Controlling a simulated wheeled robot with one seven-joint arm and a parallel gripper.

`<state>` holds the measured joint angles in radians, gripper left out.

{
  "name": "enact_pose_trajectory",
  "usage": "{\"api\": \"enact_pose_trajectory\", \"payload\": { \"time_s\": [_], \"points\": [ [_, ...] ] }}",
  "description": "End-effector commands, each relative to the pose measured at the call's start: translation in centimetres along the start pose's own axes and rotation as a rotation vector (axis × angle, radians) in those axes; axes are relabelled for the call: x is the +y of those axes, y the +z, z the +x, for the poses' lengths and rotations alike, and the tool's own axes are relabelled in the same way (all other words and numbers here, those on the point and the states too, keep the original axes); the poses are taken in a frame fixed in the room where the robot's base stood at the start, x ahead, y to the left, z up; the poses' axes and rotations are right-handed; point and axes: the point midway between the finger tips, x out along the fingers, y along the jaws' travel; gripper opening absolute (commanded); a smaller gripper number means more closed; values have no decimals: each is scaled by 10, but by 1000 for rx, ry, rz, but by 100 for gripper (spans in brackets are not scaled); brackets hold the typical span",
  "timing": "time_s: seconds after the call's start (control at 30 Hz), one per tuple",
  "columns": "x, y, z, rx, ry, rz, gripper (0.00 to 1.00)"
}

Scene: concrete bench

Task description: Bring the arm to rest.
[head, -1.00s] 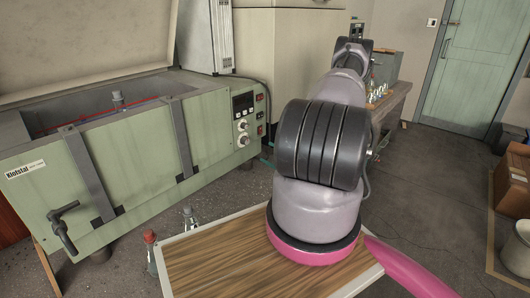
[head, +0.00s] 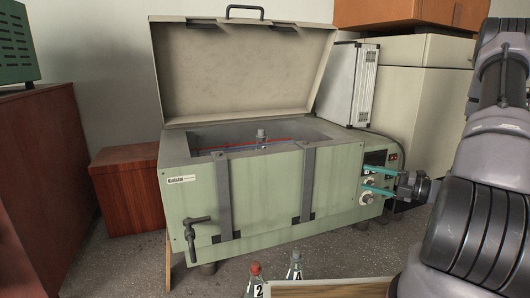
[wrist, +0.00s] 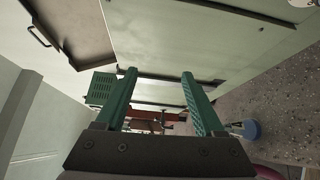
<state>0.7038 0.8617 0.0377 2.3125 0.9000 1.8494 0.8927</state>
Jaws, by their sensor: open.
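My arm rises at the right edge of the head view, partly out of the picture. My gripper (head: 363,179) is at the right end of the green bath's front, in front of its control panel; I cannot tell the gap to it. Its two green fingers point left and stand apart, with nothing between them. In the wrist view my gripper (wrist: 158,74) also shows parted, empty fingers. The green bath (head: 265,200) stands open, its lid (head: 240,70) raised. A clear-topped vessel (head: 261,135) shows inside it.
A red-capped bottle (head: 254,283) marked 2 and a grey-topped bottle (head: 295,267) stand low in front of the bath. The wooden board's edge (head: 330,288) is beside them. A white upright unit (head: 350,85) is behind. A red-brown cabinet (head: 40,190) stands left.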

Motion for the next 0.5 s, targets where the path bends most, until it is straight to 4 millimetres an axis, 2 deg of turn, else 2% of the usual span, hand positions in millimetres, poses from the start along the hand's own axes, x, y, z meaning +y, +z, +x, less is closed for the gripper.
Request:
{"api": "enact_pose_trajectory", "payload": {
  "time_s": [0.03,0.2,0.37,0.5],
  "points": [
    [21,-10,10,84,-26,-118,70],
    [72,-53,30,365,-97,-517,70],
    [108,-92,36,622,-140,-903,70],
    [135,-122,32,842,-161,-1247,70]
  ]
}}
